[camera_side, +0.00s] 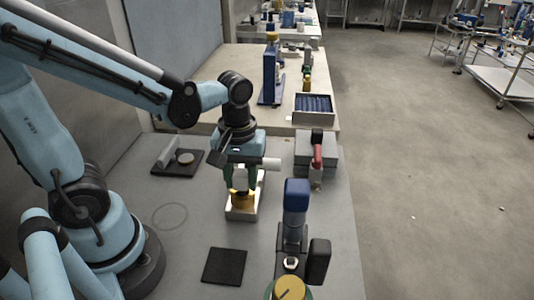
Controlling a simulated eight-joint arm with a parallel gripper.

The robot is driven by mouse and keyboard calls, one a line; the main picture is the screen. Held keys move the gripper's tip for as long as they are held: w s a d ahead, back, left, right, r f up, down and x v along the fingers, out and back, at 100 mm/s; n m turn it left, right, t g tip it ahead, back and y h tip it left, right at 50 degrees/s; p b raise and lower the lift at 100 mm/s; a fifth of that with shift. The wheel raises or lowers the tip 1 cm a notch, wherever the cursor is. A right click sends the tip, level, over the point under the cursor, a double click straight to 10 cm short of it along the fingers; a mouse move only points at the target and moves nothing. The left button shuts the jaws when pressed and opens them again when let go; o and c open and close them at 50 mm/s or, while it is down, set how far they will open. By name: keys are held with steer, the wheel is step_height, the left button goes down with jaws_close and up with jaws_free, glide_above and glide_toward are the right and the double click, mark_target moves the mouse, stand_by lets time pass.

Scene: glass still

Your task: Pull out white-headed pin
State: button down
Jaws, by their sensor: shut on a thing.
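My gripper (241,190) points down near the middle of the bench, its dark green fingers on either side of a small white piece (239,179). It is shut on this piece, which looks like the white head of the pin. Below it, a brass-coloured round part (243,201) sits in a white square block (242,214) on the bench. The pin's shaft is hidden, so I cannot tell how far it sits in the block. A white cylinder (270,163) sticks out to the right at the height of my wrist.
A grey box with a red handle (318,156) stands right of my gripper. A blue-topped device (296,195) stands in front at right. A black pad (224,266) lies at front; another dark plate (177,163) lies behind left. Bare bench lies left of the block.

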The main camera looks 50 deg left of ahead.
steer(key=shift+r, duration=0.3)
steer(key=shift+r, duration=0.65)
steer(key=shift+r, duration=0.15)
steer(key=shift+r, duration=2.4)
steer(key=shift+r, duration=0.4)
